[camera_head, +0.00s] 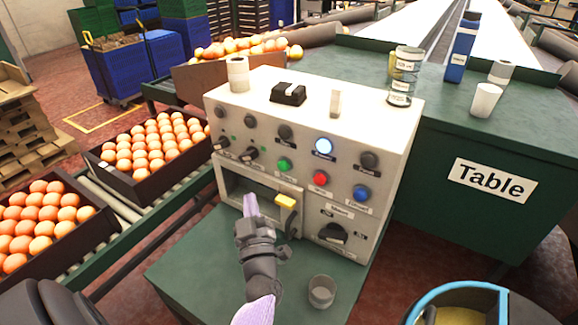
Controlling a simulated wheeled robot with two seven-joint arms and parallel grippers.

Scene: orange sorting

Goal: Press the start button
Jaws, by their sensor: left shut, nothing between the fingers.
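The white control box (390,165) stands on a green stand, with several buttons and knobs on its sloping front. A green button (285,164) sits left of a red button (320,178). My right gripper is not in view.
Orange crates (150,190) line the left conveyor. The green table (445,215) is at right, a blue-rimmed container (425,300) at bottom right.

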